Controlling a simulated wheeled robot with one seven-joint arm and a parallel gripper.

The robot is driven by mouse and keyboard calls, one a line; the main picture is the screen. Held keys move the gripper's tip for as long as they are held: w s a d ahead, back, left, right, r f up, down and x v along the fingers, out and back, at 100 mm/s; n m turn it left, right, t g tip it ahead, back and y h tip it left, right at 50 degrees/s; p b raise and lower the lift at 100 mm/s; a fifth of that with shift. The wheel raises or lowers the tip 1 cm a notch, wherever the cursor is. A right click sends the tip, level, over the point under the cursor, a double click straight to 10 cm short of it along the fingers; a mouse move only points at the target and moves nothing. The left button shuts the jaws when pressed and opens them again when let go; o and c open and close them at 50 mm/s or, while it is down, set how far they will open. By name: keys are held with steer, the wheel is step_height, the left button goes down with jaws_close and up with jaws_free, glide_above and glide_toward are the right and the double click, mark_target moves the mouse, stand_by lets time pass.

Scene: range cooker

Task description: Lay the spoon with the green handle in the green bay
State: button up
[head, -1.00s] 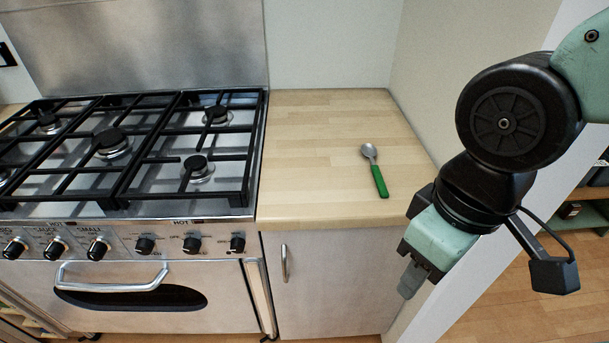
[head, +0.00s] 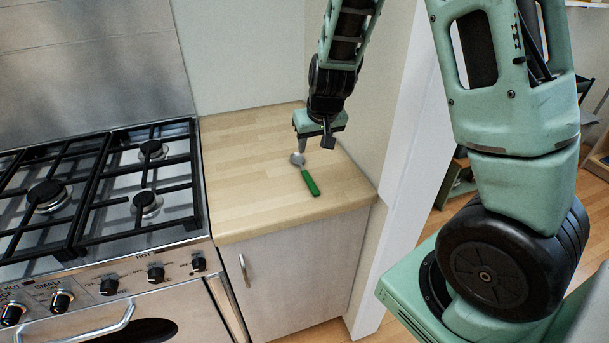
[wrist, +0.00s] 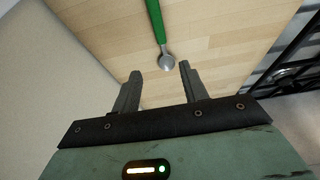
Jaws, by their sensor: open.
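The spoon with the green handle (head: 309,181) lies on the wooden worktop, its metal bowl pointing away toward the wall and its handle toward the front edge. In the wrist view the spoon's bowl (wrist: 166,62) lies just beyond and between the fingertips, with the green handle running up out of the picture. My gripper (head: 302,149) points down near the bowl end of the spoon. It also shows in the wrist view (wrist: 158,68), with its two fingers apart and nothing between them. No green bay is in view.
The gas range (head: 100,215) with black pan supports stands left of the worktop (head: 240,180). A wall rises behind the worktop and another along its right side. The worktop is bare around the spoon. Shelves (head: 458,185) stand beyond the right wall.

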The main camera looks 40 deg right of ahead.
glide_toward(305, 171)
steer(key=shift+x, duration=1.15)
steer(key=shift+p+x, duration=0.9)
steer(key=shift+x, duration=1.85)
steer(key=shift+f, duration=0.1)
jaws_close()
